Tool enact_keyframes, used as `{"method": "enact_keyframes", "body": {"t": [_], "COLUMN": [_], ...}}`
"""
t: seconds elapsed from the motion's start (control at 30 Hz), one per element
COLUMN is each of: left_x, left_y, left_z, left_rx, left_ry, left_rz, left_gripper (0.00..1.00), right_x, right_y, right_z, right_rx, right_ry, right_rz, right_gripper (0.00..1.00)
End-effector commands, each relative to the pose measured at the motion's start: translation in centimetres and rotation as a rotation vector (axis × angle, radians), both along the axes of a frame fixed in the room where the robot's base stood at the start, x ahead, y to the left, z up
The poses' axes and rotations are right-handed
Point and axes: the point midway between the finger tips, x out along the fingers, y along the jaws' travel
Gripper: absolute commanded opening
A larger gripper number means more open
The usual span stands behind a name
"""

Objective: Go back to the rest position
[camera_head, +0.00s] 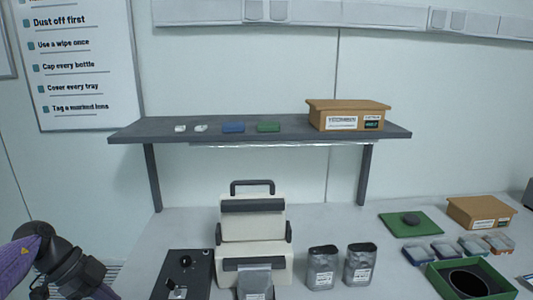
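My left arm (62,262), purple and black, comes in at the lower left corner and runs out of the bottom edge. Its fingertips do not show. My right arm and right gripper are not in view. No held object is visible.
A white case (252,222) with dark handles stands mid-table, with a black box (186,272) left of it and two dark-topped containers (322,267) right. A green tray (443,283), a green mat (432,228), small boxes and a cardboard box (480,211) lie farther right. A raised shelf (285,132) stands behind.

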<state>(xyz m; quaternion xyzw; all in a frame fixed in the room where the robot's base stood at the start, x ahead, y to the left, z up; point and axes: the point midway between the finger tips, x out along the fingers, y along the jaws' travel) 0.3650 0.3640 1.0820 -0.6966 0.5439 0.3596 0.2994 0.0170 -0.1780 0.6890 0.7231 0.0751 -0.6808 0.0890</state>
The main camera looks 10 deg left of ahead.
Motion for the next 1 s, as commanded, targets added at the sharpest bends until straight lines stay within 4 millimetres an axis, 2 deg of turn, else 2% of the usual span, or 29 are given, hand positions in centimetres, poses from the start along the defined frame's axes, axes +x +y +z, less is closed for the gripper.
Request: {"method": "enact_keyframes", "body": {"t": [0.27,0.37,0.47,0.63,0.7,0.77,0.8,0.87,0.9,1.0], "left_x": [2.9,4.2,5.6,7.6,7.9,7.8,7.5,6.4,5.3,1.7], "left_y": [-4.6,-7.0,-10.3,-17.6,-20.1,-21.6,-22.1,-21.8,-21.3,-20.0], "left_z": [-1.3,-1.7,-2.0,-1.4,-0.6,0.0,0.1,-0.4,-1.3,-4.1], "left_rx": [-0.066,-0.106,-0.167,-0.326,-0.391,-0.433,-0.443,-0.417,-0.375,-0.240], "left_ry": [-0.197,-0.298,-0.431,-0.734,-0.853,-0.936,-0.967,-0.956,-0.910,-0.728], "left_rz": [-0.072,-0.092,-0.100,-0.008,0.110,0.268,0.406,0.645,0.792,1.049], "left_gripper": [0.00,0.00,0.00,0.00,0.00,0.00,0.00,0.00,0.00,0.00], "right_x": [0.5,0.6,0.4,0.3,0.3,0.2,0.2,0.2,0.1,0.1], "right_y": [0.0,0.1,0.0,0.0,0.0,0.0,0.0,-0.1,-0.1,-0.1], "right_z": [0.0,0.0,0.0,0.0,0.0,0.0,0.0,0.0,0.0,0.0], "right_rx": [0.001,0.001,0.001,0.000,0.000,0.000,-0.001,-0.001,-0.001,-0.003], "right_ry": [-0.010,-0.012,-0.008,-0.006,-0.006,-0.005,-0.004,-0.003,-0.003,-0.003], "right_rz": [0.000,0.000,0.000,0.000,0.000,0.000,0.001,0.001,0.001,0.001], "right_gripper": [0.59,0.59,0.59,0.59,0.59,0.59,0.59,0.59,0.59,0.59]}}
